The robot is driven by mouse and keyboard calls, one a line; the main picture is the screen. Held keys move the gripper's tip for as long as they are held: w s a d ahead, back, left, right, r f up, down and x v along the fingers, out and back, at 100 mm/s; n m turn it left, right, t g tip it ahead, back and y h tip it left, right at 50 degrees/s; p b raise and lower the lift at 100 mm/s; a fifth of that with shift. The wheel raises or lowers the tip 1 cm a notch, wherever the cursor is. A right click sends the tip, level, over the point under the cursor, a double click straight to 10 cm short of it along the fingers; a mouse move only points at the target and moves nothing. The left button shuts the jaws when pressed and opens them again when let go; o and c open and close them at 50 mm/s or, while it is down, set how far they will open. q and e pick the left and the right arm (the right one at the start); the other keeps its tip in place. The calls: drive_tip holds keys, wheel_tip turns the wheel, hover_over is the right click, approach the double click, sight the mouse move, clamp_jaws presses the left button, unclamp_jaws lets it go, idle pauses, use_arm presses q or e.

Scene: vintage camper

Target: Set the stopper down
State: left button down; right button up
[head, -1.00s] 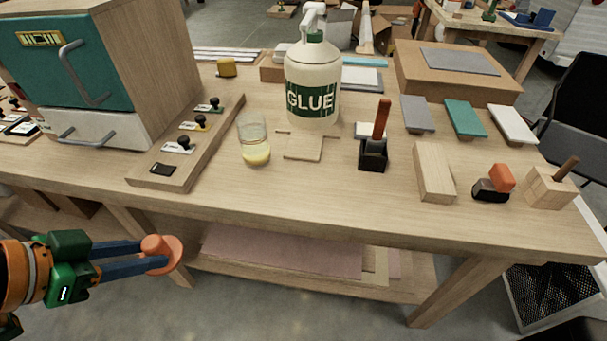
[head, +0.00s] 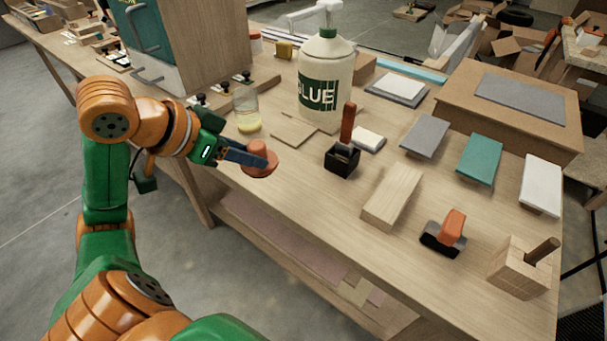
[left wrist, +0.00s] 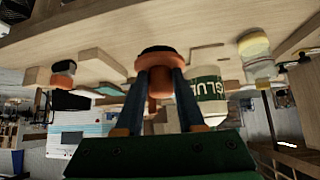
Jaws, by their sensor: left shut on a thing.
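My left gripper (head: 255,155) is shut on the stopper (head: 262,168), an orange-red knobbed piece with a wide round end. The stopper shows over the front part of the wooden workbench (head: 300,205), in front of the glass jar. In the left wrist view, which looks upside down, the stopper (left wrist: 158,62) sits between the two fingers, its dark end toward the bench top. I cannot tell whether it touches the bench. My right gripper is not in view.
The glass jar (head: 247,112) with yellow liquid stands behind the gripper. The glue bottle (head: 325,75), a thin wooden square (head: 294,132) and a black holder with a red-brown handle (head: 342,160) are nearby. The bench in front of the holder is bare.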

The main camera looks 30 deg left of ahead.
sight(254, 148)
use_arm(q)
drive_tip(key=w, duration=0.2)
drive_tip(key=w+d+f, duration=0.1)
drive_tip(key=shift+p, duration=0.35)
drive_tip(key=x, duration=0.4)
drive_tip(key=d+x, duration=0.1)
drive_tip(key=x, duration=0.2)
drive_tip(key=shift+s+f+b, duration=0.15)
drive_tip(key=shift+f+b, duration=0.05)
drive_tip(key=shift+b, duration=0.1)
drive_tip(key=f, duration=0.4)
drive_tip(key=shift+w, duration=0.4)
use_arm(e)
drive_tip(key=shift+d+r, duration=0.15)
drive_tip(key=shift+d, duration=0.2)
use_arm(q)
drive_tip(key=shift+d+f, duration=0.1)
drive_tip(key=shift+f, duration=0.1)
drive_tip(key=c, duration=0.5)
unclamp_jaws()
